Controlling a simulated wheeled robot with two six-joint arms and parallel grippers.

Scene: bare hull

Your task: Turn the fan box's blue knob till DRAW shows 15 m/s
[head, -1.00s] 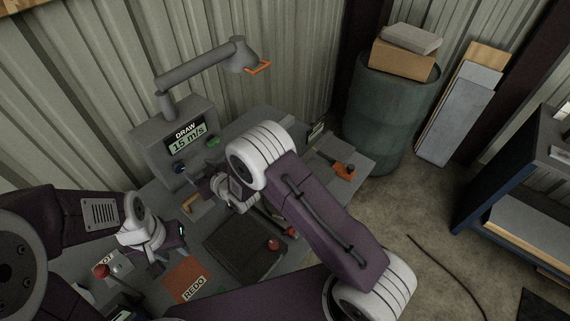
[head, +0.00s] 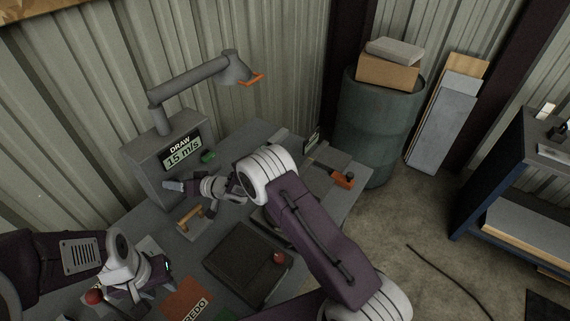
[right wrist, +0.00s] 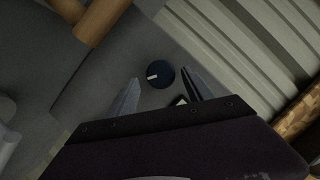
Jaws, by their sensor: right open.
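The grey fan box (head: 150,172) stands at the back left of the bench, and its display (head: 183,154) reads DRAW 15 m/s. The dark blue knob (right wrist: 160,74) with a white pointer mark shows in the right wrist view. My right gripper (right wrist: 161,80) is open, with the knob in the gap between its fingertips as seen there; I cannot tell whether they touch it. In the head view my right gripper (head: 174,186) is in front of the box and the knob is hidden. My left gripper (head: 135,289) is low at the left; its fingers are unclear.
A grey jointed arm with a hood (head: 236,70) and orange strip rises from the box. A green button (head: 208,156) is beside the display. A wooden handle (head: 190,217), a dark tray (head: 240,268) and a red REDO mat (head: 188,299) lie on the bench. A drum (head: 375,125) stands behind.

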